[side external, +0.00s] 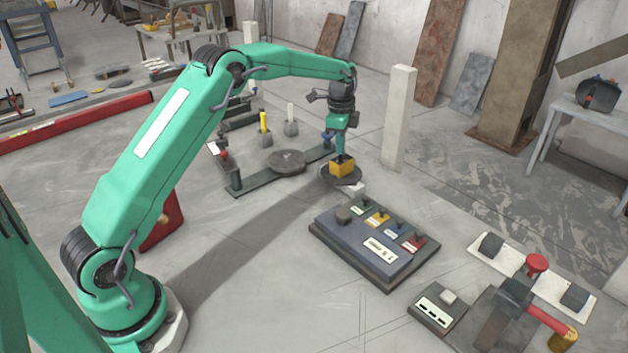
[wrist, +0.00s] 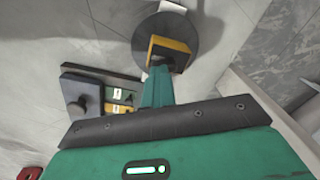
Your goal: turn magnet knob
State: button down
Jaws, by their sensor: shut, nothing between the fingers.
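My gripper (side external: 341,158) is shut and points down, with a yellow block-like piece (side external: 342,169) at its tip, above or on a dark round disc (side external: 343,181). I cannot tell whether this piece belongs to the gripper. In the wrist view, the green gripper end (wrist: 158,84) reaches to the yellow piece (wrist: 170,50) over the dark disc (wrist: 165,32). A dark round knob (side external: 344,214) sits on the left of a dark control panel (side external: 352,252), apart from the gripper. It also shows in the wrist view (wrist: 79,106). No label marks it clearly as the magnet knob.
The panel also carries several small coloured switches (side external: 378,218). A white post (side external: 398,118) stands behind and right of the gripper. A low base with a grey disc (side external: 287,161) lies to the left. A red-handled device (side external: 520,300) stands front right.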

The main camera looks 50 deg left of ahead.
aim_at(334, 162)
jog(key=f, duration=0.1)
jog(key=s+f, duration=0.1)
jog(key=shift+a+f+g, duration=0.2)
jog(key=shift+f+g, duration=0.1)
jog(key=shift+f, duration=0.1)
jog(key=shift+s+a+m, duration=0.1)
jog(key=shift+a+m, duration=0.05)
jog(key=shift+m, duration=1.35)
jog(key=c, duration=2.2)
grip_release()
jog(key=shift+m, duration=0.6)
jog(key=c, duration=1.8)
grip_release()
jog(key=shift+o, duration=0.5)
jog(key=shift+r, duration=3.25)
